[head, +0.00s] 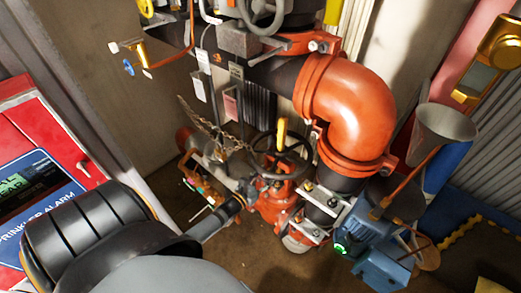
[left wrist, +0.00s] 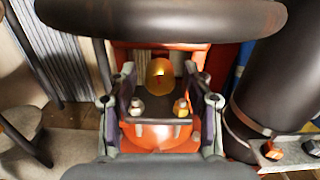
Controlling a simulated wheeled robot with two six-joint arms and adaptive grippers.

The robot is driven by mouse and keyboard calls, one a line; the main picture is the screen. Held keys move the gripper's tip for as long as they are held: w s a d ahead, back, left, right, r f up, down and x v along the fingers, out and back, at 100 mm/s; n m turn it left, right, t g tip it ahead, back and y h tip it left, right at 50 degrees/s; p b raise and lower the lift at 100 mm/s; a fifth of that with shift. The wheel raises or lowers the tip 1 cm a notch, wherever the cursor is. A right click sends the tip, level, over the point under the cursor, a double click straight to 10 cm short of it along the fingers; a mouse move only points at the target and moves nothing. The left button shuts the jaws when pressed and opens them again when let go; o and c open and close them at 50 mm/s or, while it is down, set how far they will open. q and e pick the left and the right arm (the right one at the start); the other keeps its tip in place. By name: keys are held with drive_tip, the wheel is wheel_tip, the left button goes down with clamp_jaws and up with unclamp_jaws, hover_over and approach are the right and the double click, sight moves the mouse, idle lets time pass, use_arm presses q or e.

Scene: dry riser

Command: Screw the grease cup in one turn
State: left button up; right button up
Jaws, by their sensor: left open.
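A rounded brass-yellow piece, which looks like the grease cup (left wrist: 159,72), shows upright in the left wrist view in front of the orange valve body (left wrist: 160,134). My left gripper (left wrist: 163,92) is open, with one finger on each side of the cup and a visible gap to it. I cannot tell how far the fingertips reach in depth. In the head view the orange valve (head: 280,196) stands below a dark handwheel (head: 282,155). The cup and my left fingertips cannot be made out clearly there. My right gripper is in neither view.
The handwheel rim (left wrist: 160,18) crosses close above the fingers. A thick dark pipe (left wrist: 285,70) stands to their right. In the head view an orange elbow pipe (head: 355,110), a blue motor (head: 370,225) and a red alarm panel (head: 35,190) crowd the sides.

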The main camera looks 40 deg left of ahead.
use_arm(q)
drive_tip(key=s, duration=1.1)
drive_tip(key=shift+s+a, duration=0.15)
drive_tip(key=shift+a, duration=0.25)
drive_tip(key=s+a+f+n+g+y+b, duration=0.1)
drive_tip(key=s+f+n+g, duration=0.35)
drive_tip(key=f+n, duration=0.65)
drive_tip(key=s+f+n+g+y+b, duration=0.1)
drive_tip(key=s+f+n+g, duration=0.45)
drive_tip(key=f, duration=0.85)
drive_tip(key=s+d+f+n+g, duration=0.3)
drive_tip(key=s+f+n, duration=0.4)
drive_tip(key=s+n, duration=0.2)
drive_tip(key=s+d+f+n+g+b, duration=0.1)
drive_tip(key=s+d+f+n+g, duration=0.2)
drive_tip(key=s+f+n, duration=0.3)
drive_tip(key=s+n, duration=0.4)
drive_tip(key=shift+s+f+g+b, duration=0.2)
drive_tip(key=shift+f+g+b, duration=0.1)
drive_tip(key=shift+f+g, duration=0.1)
drive_tip(key=shift+n, duration=0.25)
